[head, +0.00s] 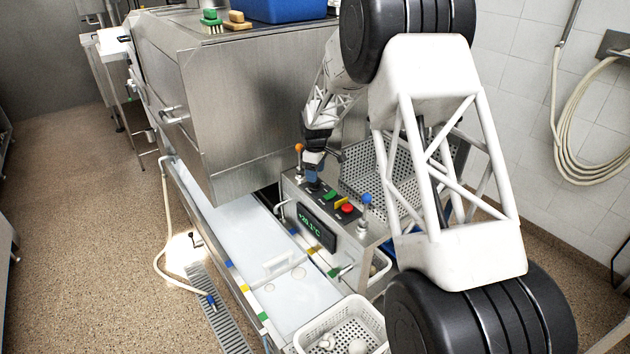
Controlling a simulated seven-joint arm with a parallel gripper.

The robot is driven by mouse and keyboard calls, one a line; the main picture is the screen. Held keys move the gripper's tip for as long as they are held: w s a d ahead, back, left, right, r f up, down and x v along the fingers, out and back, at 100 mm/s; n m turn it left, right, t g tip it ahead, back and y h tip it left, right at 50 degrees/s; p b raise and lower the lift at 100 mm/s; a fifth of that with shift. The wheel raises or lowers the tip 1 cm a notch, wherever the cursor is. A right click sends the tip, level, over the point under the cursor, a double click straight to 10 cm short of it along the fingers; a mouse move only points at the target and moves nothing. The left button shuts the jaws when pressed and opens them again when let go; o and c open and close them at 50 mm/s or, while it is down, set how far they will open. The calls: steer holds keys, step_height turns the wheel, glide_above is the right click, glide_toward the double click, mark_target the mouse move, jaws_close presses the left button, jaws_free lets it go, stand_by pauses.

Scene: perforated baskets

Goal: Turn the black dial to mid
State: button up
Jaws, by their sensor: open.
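The metal control box (345,240) stands beside the white channel, with its panel on top.
Beside my gripper are an orange-knobbed lever (299,149), green and yellow buttons, a red button (348,208) and a blue-knobbed lever (367,199). A display (311,224) reads about +20.1°C. A perforated basket (368,180) stands behind; a white basket (340,325) sits in front.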

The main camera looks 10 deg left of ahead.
mark_target(315, 185)
steer(key=shift+f, duration=1.9)
steer(key=shift+c, duration=0.2)
steer(key=c, duration=0.9)
steer(key=shift+m, duration=0.4)
steer(key=m, duration=1.1)
